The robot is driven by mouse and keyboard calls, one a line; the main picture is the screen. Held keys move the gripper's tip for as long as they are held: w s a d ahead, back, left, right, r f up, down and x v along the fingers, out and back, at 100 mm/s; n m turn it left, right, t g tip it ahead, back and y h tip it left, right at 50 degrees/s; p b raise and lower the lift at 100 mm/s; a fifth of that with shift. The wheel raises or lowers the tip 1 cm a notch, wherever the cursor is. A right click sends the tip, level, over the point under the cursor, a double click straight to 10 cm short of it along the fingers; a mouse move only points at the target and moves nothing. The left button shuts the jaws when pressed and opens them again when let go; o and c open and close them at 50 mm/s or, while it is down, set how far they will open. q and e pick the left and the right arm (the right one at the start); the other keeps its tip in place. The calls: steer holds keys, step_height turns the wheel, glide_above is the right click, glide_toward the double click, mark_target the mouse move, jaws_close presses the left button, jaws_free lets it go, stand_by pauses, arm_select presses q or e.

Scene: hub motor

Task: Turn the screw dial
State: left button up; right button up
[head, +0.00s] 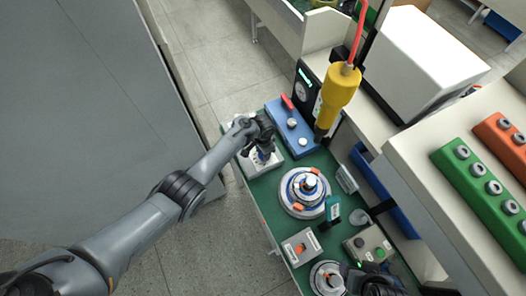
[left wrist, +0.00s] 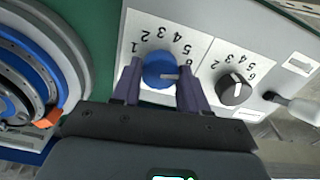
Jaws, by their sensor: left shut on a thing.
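The blue screw dial (left wrist: 155,70) sits on a white panel (left wrist: 205,50) with printed numbers 1 to 6 around it. Its pale pointer mark faces right, near the 6, where the right finger partly covers the scale. My left gripper (left wrist: 159,88) is shut on this dial, one dark purple finger on each side. In the head view my left gripper (head: 262,146) is over the white control box (head: 252,172) and hides most of it. My right gripper (head: 375,283) is a dark shape at the bottom edge; its fingers cannot be made out.
A dark knob (left wrist: 234,90) with its own scale sits right of the blue dial. The round hub motor (head: 286,200) stands close to the box on the green table. A blue fixture (head: 284,112) stands behind, and a yellow screwdriver (head: 338,92) hangs above.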

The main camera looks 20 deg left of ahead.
arm_select(q)
steer(key=o, duration=1.1)
steer(key=shift+c, duration=0.2)
steer(key=shift+r, duration=0.5)
step_height(320, 180, up, 10)
steer(key=p, duration=0.3)
steer(key=shift+f, duration=0.1)
